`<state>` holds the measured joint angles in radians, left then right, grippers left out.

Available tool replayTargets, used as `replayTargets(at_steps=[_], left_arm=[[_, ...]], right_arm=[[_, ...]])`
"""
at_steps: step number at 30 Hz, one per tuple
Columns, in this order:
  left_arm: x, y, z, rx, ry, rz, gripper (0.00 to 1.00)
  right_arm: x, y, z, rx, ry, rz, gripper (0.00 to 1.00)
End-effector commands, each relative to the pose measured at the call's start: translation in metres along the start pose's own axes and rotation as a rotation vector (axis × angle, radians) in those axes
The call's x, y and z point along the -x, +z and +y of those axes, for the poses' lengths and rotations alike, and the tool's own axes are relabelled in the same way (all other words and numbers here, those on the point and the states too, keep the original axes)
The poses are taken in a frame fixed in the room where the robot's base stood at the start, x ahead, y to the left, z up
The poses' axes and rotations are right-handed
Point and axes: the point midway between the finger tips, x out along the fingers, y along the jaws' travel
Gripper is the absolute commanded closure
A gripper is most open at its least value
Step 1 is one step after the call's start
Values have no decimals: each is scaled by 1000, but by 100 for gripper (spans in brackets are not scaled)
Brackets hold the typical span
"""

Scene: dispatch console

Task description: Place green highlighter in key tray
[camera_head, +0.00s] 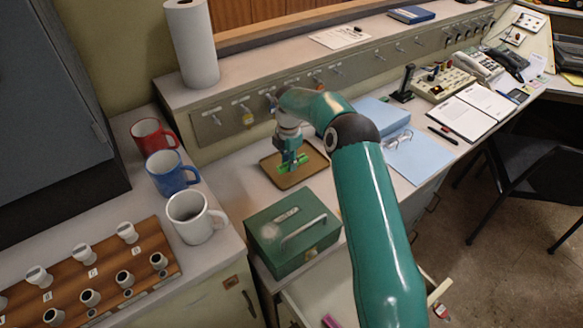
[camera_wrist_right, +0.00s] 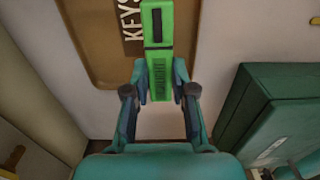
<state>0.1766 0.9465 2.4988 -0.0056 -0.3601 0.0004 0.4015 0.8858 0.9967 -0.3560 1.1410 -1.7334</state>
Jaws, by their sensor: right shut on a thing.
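The green highlighter (camera_wrist_right: 157,28) is between the fingers of my right gripper (camera_wrist_right: 160,82), which is shut on it. In the head view the highlighter (camera_head: 291,163) shows at the tip of my right gripper (camera_head: 290,154), over the brown key tray (camera_head: 312,172). The tray (camera_wrist_right: 95,45) also shows in the right wrist view, with the word "KEYS" partly covered by the highlighter. The highlighter's far end is over the tray, its near end by the tray's edge in that view. I cannot tell whether it touches the tray. My left gripper is out of view.
A green cash box (camera_head: 291,237) stands in front of the tray. Red, blue and white mugs (camera_head: 194,219) stand at the left. Blue folders (camera_head: 418,158) with glasses lie to the right. A drawer (camera_head: 322,290) is open below.

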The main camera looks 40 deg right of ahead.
Motion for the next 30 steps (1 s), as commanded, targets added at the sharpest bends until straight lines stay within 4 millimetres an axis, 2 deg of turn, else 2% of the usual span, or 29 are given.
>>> replayTargets(at_steps=[7, 18, 19, 23, 30], left_arm=[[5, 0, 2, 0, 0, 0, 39], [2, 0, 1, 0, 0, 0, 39], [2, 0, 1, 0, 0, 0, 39], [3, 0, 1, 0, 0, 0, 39], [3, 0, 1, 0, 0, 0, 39]], right_arm=[[-33, 0, -1, -1, -3, 1, 92], [-40, 0, 0, 0, 0, 0, 92], [-40, 0, 0, 0, 0, 0, 73], [-39, 0, 0, 0, 0, 0, 52], [-39, 0, -1, -1, -1, 0, 50]])
